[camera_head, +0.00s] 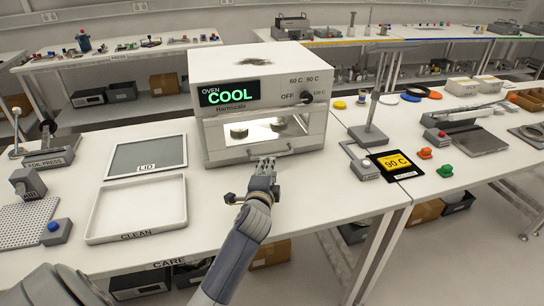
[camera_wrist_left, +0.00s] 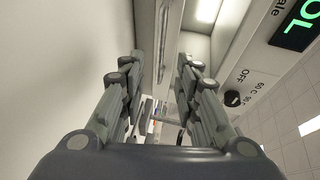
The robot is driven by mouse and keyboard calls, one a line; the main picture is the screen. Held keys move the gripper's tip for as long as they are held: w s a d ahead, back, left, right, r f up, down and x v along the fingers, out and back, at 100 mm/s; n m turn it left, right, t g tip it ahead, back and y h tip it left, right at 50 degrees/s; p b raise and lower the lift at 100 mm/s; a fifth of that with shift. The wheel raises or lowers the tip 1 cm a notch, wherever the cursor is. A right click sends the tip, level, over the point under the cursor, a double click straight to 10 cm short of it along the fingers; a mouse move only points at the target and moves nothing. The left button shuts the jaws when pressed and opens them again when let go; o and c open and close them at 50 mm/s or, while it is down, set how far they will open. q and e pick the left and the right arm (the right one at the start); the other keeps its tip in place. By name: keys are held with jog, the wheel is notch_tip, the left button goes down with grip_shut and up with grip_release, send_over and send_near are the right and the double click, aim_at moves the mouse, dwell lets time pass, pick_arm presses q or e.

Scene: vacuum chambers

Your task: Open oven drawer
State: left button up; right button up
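The white oven (camera_head: 250,95) stands on the bench, with a green "COOL" display (camera_head: 229,93) that also shows in the left wrist view (camera_wrist_left: 299,30). Its lower front has a lit opening (camera_head: 255,131) with small round items inside. The drawer front (camera_head: 222,154) carries a bar handle (camera_head: 283,152) and appears flush with the oven. My left gripper (camera_head: 264,165) is at the drawer front, by the handle. In the left wrist view its fingers (camera_wrist_left: 158,92) are apart, and a bar (camera_wrist_left: 163,40) shows between them. Contact cannot be told. My right gripper is not in view.
An empty "CLEAN" tray (camera_head: 138,206) and a "LID" panel (camera_head: 146,156) lie left of the oven. A stand (camera_head: 370,137) and a "90 C" sign (camera_head: 395,163) are on the right bench. The bench top in front of the oven is mostly clear.

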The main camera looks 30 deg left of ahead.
aim_at(271, 156)
pick_arm(q)
jog(key=x, duration=0.3)
jog(key=shift+w+a, duration=0.15)
jog(key=shift+w, duration=0.2)
jog(key=x, duration=0.4)
jog(key=shift+w+a, duration=0.2)
jog(key=shift+w, duration=0.1)
jog(key=shift+w+a+f, duration=0.1)
jog(key=shift+w, duration=0.15)
jog(key=shift+w+a+f, duration=0.1)
jog(key=shift+w+a, duration=0.1)
jog(key=shift+w, duration=0.15)
jog(key=c, duration=0.6)
grip_shut()
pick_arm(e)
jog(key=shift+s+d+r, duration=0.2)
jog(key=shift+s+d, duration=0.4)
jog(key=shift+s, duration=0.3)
